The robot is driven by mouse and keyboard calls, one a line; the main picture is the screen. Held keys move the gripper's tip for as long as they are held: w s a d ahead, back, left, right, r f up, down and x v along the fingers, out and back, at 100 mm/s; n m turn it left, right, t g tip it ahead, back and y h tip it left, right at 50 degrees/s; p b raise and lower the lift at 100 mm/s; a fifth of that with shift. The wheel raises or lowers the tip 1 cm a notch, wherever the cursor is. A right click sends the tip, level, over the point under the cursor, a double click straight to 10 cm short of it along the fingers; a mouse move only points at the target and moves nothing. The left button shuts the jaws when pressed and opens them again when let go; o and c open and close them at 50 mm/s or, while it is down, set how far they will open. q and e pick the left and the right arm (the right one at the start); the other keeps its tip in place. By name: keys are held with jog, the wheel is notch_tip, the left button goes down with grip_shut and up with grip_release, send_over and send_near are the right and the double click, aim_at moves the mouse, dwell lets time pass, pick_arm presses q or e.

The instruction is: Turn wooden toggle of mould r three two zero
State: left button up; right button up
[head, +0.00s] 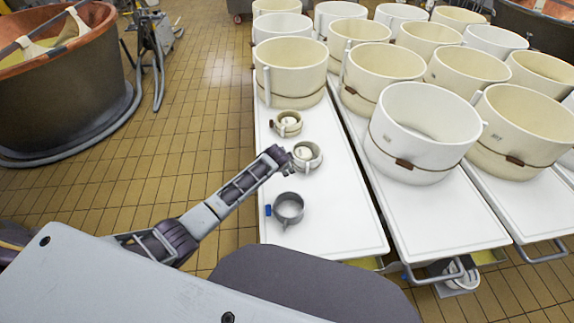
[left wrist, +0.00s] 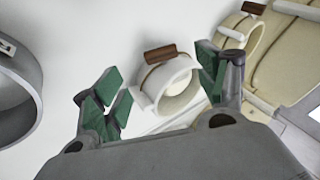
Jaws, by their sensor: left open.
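A small white mould (head: 309,160) stands on the white table in the head view, partly hidden by my left gripper (head: 284,157). In the left wrist view this white mould (left wrist: 168,92) has a brown wooden toggle (left wrist: 160,53) on its band. My left gripper (left wrist: 160,80) is open, with one green-padded finger on each side of the mould; I cannot tell if they touch it. A small cream mould (head: 287,125) with a brown toggle (left wrist: 254,8) stands just beyond. I can read no number on any mould. My right gripper is not in view.
A grey metal mould (head: 289,208) with a blue toggle (head: 268,210) stands nearer on the same table (head: 345,225). A large cream mould (head: 292,75) stands behind the small ones. More large moulds crowd the tables to the right. A copper vat (head: 60,90) stands at far left.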

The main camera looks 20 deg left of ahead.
pick_arm(q)
jog(key=shift+b+x, duration=0.7)
jog(key=shift+x, duration=1.85)
jog(key=shift+w+f, duration=0.25)
jog(key=shift+f, duration=0.25)
jog(key=shift+b+x, duration=0.85)
jog(key=shift+x, duration=0.7)
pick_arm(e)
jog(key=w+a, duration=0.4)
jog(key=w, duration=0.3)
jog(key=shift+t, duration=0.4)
pick_arm(q)
jog(key=shift+w, duration=0.1)
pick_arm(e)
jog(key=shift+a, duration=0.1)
